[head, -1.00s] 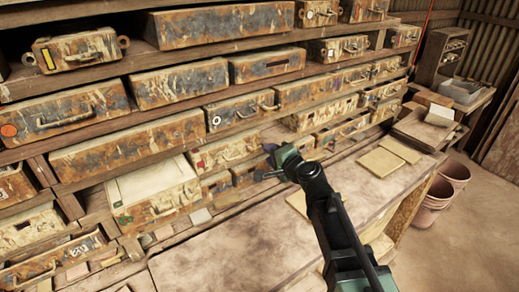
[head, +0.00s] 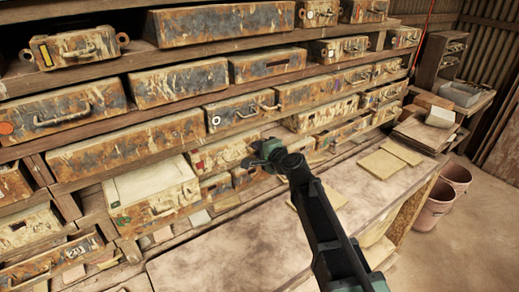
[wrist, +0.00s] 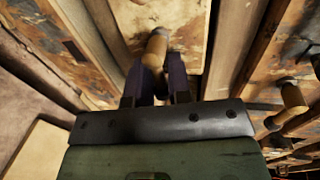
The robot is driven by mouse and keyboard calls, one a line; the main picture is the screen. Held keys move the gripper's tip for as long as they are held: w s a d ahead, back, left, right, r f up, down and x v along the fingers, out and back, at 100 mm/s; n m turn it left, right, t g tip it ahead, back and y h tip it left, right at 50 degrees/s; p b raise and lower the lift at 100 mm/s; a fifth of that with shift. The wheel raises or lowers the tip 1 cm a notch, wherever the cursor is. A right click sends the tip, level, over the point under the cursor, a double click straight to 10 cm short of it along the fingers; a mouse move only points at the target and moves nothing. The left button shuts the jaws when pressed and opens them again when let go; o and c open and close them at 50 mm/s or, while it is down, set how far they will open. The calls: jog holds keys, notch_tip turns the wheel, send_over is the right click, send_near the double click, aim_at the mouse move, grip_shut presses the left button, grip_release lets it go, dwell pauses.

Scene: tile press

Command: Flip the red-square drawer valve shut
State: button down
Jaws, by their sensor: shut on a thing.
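The drawer with a small red mark (head: 217,153) sits in the lower row of the shelving in the head view, its front rusty and cream. My gripper (head: 258,161) is at the right end of that drawer front and covers part of it. In the wrist view the two dark fingers (wrist: 157,88) are shut on a worn tan handle (wrist: 156,48) that stands out from a pale, stained front (wrist: 182,28). The red mark is not visible in the wrist view, and I cannot tell the handle's exact turn.
A second tan handle (wrist: 292,98) stands out close to the right of my gripper in the wrist view. The workbench top (head: 240,240) is mostly clear below; flat tiles (head: 380,163) lie to the right.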

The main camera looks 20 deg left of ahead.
jog(key=c, duration=1.2)
grip_release()
jog(key=shift+c, duration=0.2)
jog(key=shift+d, duration=0.1)
jog(key=p+v, duration=0.2)
jog(key=v, duration=0.8)
jog(key=shift+s+d, duration=0.25)
jog(key=shift+r, duration=0.1)
